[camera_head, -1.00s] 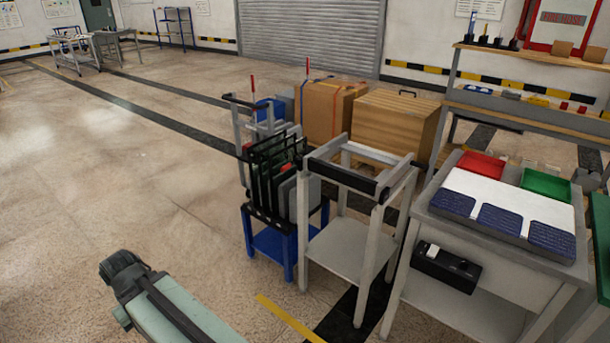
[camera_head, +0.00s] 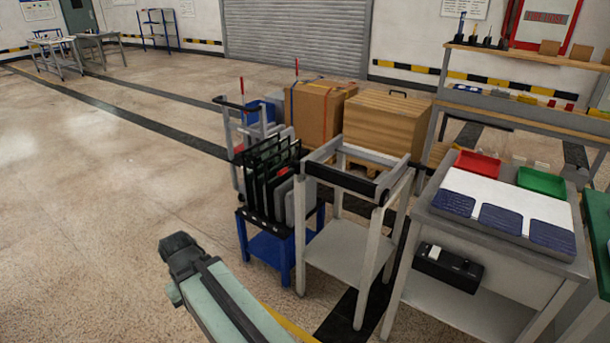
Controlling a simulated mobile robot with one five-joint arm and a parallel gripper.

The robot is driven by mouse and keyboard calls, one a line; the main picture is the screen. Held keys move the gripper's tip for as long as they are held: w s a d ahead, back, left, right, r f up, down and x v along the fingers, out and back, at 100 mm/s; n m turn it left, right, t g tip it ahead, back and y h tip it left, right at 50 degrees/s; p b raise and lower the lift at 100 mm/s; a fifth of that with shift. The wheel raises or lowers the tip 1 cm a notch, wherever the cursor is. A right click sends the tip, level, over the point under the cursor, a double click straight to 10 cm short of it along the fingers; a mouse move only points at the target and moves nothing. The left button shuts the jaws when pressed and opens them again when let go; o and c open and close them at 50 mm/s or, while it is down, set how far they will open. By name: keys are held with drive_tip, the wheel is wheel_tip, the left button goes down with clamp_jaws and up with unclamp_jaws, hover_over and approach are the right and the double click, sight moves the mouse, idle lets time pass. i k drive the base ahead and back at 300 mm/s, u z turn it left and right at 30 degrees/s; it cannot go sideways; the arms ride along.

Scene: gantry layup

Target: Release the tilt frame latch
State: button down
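A light grey open-topped frame stand, which looks like the tilt frame (camera_head: 399,180), stands right of the picture's middle. A black bar (camera_head: 341,180) runs along its near top edge, and its top opening is empty. A small red part (camera_head: 282,171) shows beside its left side, at the black rack; I cannot tell whether it is the latch. No latch can be made out clearly. My arm, pale green with a dark joint, reaches in from the bottom edge, in front of and left of the stand. My gripper cannot be seen.
A blue stand (camera_head: 270,246) with black upright panels (camera_head: 262,185) is close on the frame's left. A grey table (camera_head: 560,262) with blue panels (camera_head: 500,220) and red and green trays is close on its right. Boxes (camera_head: 386,128) stand behind. The floor at left is clear.

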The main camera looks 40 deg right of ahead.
sight(281, 173)
drive_tip(key=z, duration=0.1)
drive_tip(key=i, duration=1)
